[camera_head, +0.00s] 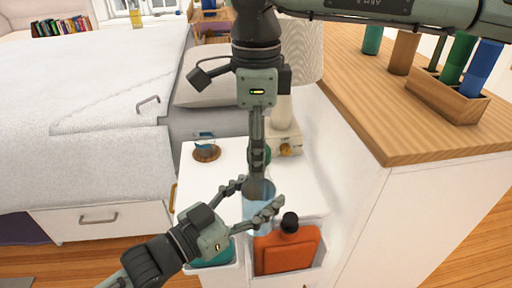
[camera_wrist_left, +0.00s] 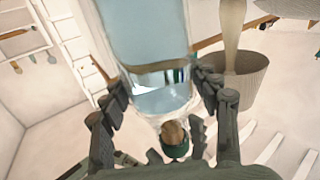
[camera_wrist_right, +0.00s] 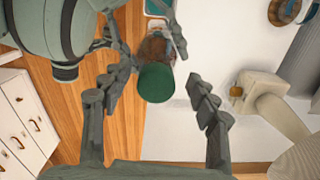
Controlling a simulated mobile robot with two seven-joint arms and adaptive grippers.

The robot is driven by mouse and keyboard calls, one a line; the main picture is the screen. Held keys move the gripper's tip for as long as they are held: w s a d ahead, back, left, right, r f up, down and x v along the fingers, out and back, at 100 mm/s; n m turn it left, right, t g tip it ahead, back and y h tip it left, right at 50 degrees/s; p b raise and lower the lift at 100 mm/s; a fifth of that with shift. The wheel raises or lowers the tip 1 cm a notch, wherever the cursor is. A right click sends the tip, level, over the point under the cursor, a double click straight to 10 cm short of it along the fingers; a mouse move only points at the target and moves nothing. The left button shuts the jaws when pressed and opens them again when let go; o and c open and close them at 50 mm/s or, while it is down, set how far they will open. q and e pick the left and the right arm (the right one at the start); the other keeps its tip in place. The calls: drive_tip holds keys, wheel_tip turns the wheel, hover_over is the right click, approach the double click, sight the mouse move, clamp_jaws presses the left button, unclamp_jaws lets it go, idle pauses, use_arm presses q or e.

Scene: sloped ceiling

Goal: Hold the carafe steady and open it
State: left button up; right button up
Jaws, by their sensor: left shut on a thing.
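The carafe (camera_head: 256,211) is pale blue glass, upright over the front of the white bedside unit. In the left wrist view it appears upside down, with its glass body (camera_wrist_left: 150,45) filling the top. My left gripper (camera_head: 256,196) is shut on the carafe, one finger on each side. The stopper has a brown cork (camera_wrist_left: 173,132) and a green knob (camera_wrist_right: 156,82); the cork appears to be in the neck. My right gripper (camera_wrist_right: 160,80) points down from above, open, its fingers on either side of the knob and apart from it. In the head view its fingers partly hide the knob.
An orange bottle (camera_head: 287,250) with a black cap stands in a front bin, close right of the carafe. A lamp (camera_head: 285,105) stands behind. A wooden-topped counter (camera_head: 430,135) borders the right.

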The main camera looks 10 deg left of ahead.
wheel_tip(320, 180, up, 12)
idle(0.7)
drive_tip(key=shift+s+a, duration=0.1)
drive_tip(key=shift+s, duration=0.05)
